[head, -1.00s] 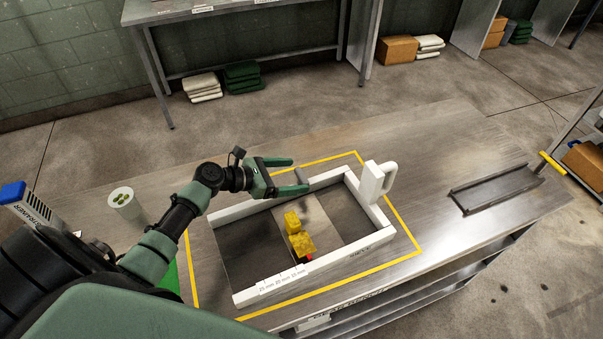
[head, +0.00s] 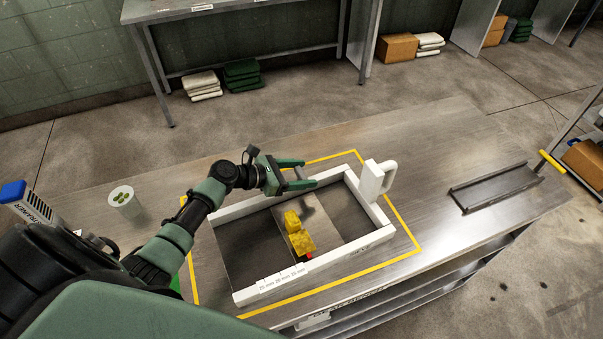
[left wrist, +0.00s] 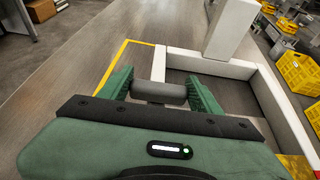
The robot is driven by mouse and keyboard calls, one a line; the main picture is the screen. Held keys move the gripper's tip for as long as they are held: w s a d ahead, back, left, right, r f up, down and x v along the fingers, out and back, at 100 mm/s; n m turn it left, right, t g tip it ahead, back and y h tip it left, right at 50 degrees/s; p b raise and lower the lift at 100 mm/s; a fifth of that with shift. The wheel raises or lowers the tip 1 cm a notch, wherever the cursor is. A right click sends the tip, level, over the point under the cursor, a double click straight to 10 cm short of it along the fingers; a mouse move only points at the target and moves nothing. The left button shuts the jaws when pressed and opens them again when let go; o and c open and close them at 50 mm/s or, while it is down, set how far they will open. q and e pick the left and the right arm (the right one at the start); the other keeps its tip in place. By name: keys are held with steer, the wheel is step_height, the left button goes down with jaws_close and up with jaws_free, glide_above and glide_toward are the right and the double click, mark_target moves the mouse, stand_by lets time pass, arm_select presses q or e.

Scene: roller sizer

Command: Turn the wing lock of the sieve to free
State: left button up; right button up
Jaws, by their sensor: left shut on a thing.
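The sieve (head: 227,214) is a white rectangular frame with a white upright handle (head: 378,180) at its far right corner. The wing lock (head: 299,173) appears to be the short grey bar at the far side of the frame. In the left wrist view the bar (left wrist: 161,92) lies crosswise between my fingers. My left gripper (head: 300,174) is shut on it from the left, its two green fingers at the bar's ends. My right gripper is not in view.
Yellow pieces (head: 298,235) and a small red tip show on the plate inside the frame. A yellow line (head: 408,232) borders the sieve on the bench. A white cup (head: 124,200) stands left; a dark tray (head: 497,187) lies right. The bench between is clear.

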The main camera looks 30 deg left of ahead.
arm_select(q)
steer(key=shift+f+m+g+h+b, duration=0.2)
steer(key=shift+m+g+h+b, duration=0.1)
steer(key=shift+b, duration=0.2)
steer(key=m+g+h+b, duration=0.1)
steer(key=m+g+b, duration=0.2)
steer(key=b, duration=0.2)
steer(key=m+g+h+b, duration=0.2)
steer(key=m+g+b, duration=0.1)
steer(key=b, duration=0.2)
steer(key=m+g+h+b, duration=0.1)
steer(key=m+g+b, duration=0.3)
steer(key=b, duration=0.2)
steer(key=shift+f+h, duration=0.1)
steer(key=shift+h, duration=0.3)
steer(key=shift+m+g+b, duration=0.7)
steer(key=shift+g+b, duration=0.3)
steer(key=shift+b, duration=0.25)
steer(key=o, duration=1.4)
steer(key=shift+r, duration=0.2)
